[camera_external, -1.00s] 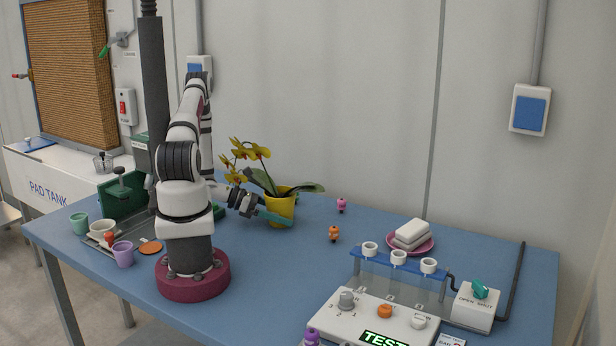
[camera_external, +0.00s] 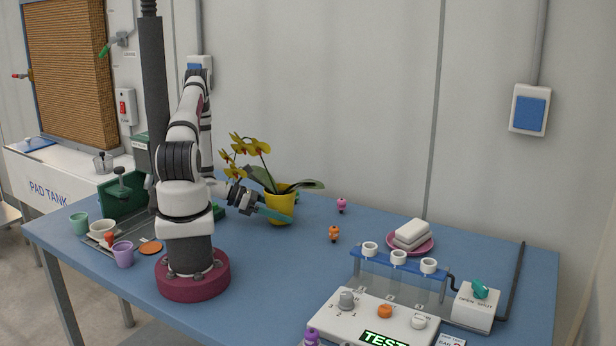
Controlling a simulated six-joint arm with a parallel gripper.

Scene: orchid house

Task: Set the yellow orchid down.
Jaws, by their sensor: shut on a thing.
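The yellow orchid (camera_external: 281,206) is a plant in a yellow pot, with yellow flowers with dark centres and long dark green leaves. It is over the table's far side, behind and to the right of my arm's base. My gripper (camera_external: 272,214) is shut on the pot, its teal fingers reaching across the pot's near side from the left. The far finger is hidden. The pot looks upright. Whether its base touches the table or hangs a little above it, I cannot tell.
The blue table (camera_external: 262,275) is clear around the pot and in front of it. Small pink (camera_external: 341,205) and orange (camera_external: 334,233) figures stand to the right. Farther right are a pink dish (camera_external: 428,247) with white blocks and a test-tube rack (camera_external: 385,262). Cups (camera_external: 123,254) stand at the left.

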